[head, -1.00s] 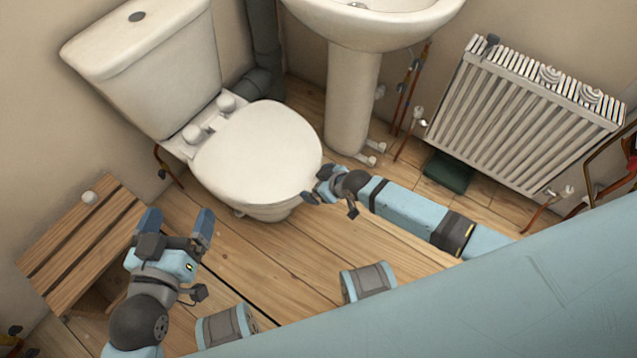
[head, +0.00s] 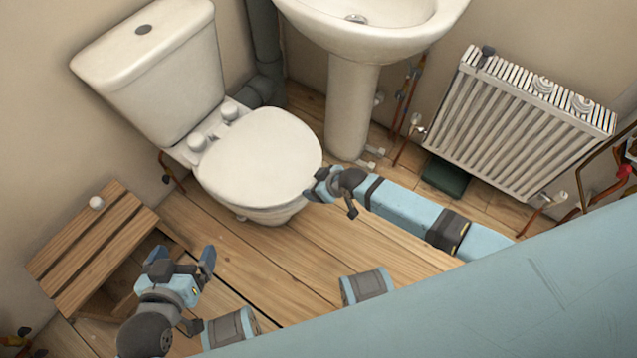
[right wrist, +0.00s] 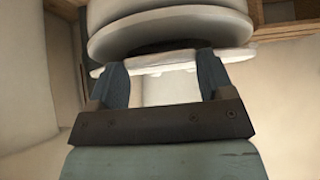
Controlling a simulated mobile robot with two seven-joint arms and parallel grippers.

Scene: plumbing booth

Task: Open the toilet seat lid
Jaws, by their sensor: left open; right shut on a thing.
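The white toilet (head: 258,208) stands at centre left in the head view, its lid (head: 258,155) lying down over the bowl. My right gripper (head: 314,186) is at the lid's front right edge. In the right wrist view its fingers (right wrist: 162,75) are on either side of a pale rim, and the gripper is shut on the lid edge; the exact contact is partly hidden. The white lid underside or seat (right wrist: 165,35) shows beyond the fingers. My left gripper (head: 183,258) is open and empty, over the floor in front of the toilet's left side.
A wooden step stool (head: 92,250) with a small white knob-like object (head: 96,203) stands at left. The basin pedestal (head: 350,105) is right of the toilet, and a radiator (head: 520,122) is on the right wall. Wooden floor (head: 285,262) is clear between my arms.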

